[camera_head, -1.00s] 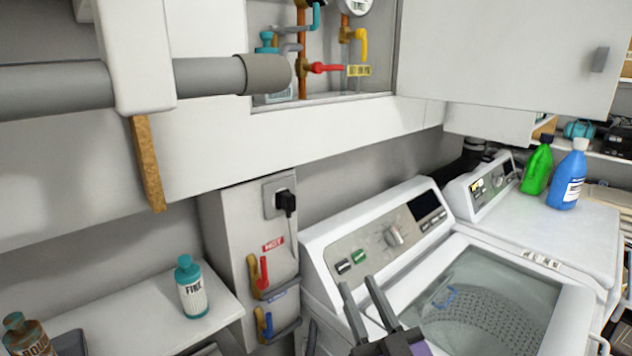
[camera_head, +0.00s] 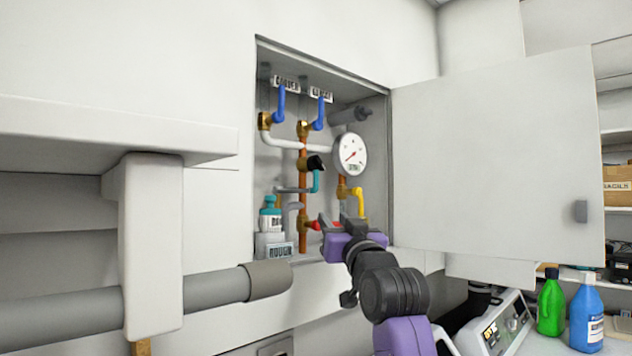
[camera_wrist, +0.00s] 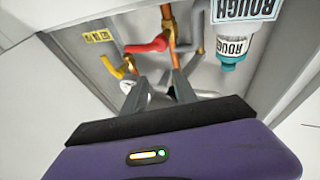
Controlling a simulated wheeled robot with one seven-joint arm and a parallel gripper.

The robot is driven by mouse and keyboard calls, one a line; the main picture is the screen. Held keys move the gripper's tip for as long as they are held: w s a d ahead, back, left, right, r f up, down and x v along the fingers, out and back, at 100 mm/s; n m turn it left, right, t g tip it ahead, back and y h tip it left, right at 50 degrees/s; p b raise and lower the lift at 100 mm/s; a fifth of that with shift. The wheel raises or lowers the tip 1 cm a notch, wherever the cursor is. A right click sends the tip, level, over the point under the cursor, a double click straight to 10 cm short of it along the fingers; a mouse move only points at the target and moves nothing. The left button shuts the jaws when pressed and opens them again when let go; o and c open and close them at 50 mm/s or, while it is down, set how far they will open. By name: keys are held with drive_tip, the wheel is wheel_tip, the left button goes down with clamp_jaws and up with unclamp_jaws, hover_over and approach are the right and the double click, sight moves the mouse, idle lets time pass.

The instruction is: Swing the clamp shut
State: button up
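Nothing in view is clearly recognisable as the clamp. The open wall cabinet (camera_head: 388,170) holds copper and white pipes with valve handles. A red handle (camera_head: 314,226) and a yellow handle (camera_head: 361,203) sit low in it. Above them are a teal handle (camera_head: 316,181) with a black knob and two blue handles (camera_head: 281,103). My gripper (camera_head: 341,222) is at the cabinet's lower front, partly covering the red handle. In the wrist view my gripper (camera_wrist: 158,88) has its fingers apart, just short of the red handle (camera_wrist: 147,46) and yellow handle (camera_wrist: 111,66). I see nothing held.
The cabinet door (camera_head: 490,170) stands open to the right. A teal-capped bottle (camera_head: 270,219) stands inside at left, by a "ROUGH" label (camera_head: 281,250). A round gauge (camera_head: 350,155) is at right. A thick grey pipe (camera_head: 215,291) runs below left.

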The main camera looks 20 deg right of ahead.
wheel_tip(320, 180, up, 22)
drive_tip(key=s+f+n+g+y, duration=0.1)
drive_tip(key=g+y, duration=0.1)
drive_tip(key=g, duration=0.2)
drive_tip(key=n+g, duration=0.1)
drive_tip(key=g, duration=0.3)
approach(317, 175)
drive_tip(key=x, duration=0.3)
drive_tip(key=shift+y, duration=0.4)
drive_tip(key=p+x, duration=0.3)
drive_tip(key=x, duration=0.3)
drive_tip(key=shift+w+d+p, duration=0.1)
drive_tip(key=shift+d+p, duration=0.1)
drive_tip(key=shift+p, duration=0.1)
drive_tip(key=shift+x, duration=0.8)
drive_tip(key=shift+f, duration=0.1)
clamp_jaws()
